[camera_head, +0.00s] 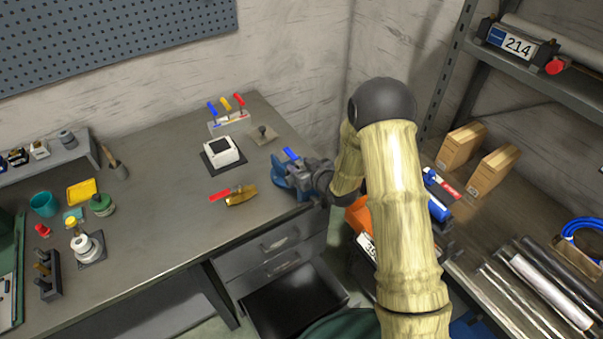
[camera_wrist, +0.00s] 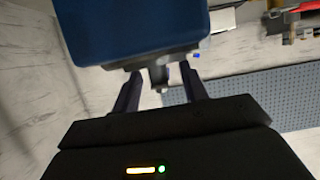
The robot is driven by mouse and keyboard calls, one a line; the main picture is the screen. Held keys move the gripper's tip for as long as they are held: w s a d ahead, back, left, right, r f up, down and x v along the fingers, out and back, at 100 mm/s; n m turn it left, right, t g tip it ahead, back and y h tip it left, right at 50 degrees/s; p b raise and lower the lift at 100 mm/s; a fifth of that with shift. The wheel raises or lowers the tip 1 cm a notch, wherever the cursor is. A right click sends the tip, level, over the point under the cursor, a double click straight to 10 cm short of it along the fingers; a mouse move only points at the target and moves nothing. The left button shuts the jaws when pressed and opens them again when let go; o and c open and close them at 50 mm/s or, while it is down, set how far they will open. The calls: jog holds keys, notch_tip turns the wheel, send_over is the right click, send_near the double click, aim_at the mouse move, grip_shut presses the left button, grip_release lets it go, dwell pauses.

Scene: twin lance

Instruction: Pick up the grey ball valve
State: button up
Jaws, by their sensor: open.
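My gripper (camera_wrist: 162,88) is open in the wrist view, its two dark fingers apart, with nothing seen held between them. A grey metal part shows just beyond the fingertips, under a large blue block. In the head view, a small blue lever (camera_head: 291,154) shows at the blue and grey vise (camera_head: 282,178) on the bench's right end, where my arm reaches. It may belong to the grey ball valve, but its body cannot be made out. A brass valve (camera_head: 241,196) with a red lever lies left of the vise.
A white box (camera_head: 221,152) on a dark pad and a rack of coloured levers (camera_head: 229,122) stand behind the brass valve. Jars and small parts sit at the bench's left. A shelf (camera_head: 545,190) with wooden blocks and pipes is on the right. Mid-bench is clear.

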aim_at(301, 166)
dwell(0.4)
grip_shut()
jog(key=shift+r, duration=0.1)
notch_tip(301, 166, up, 10)
jog(key=shift+f+b, duration=0.1)
jog(key=shift+b, duration=0.8)
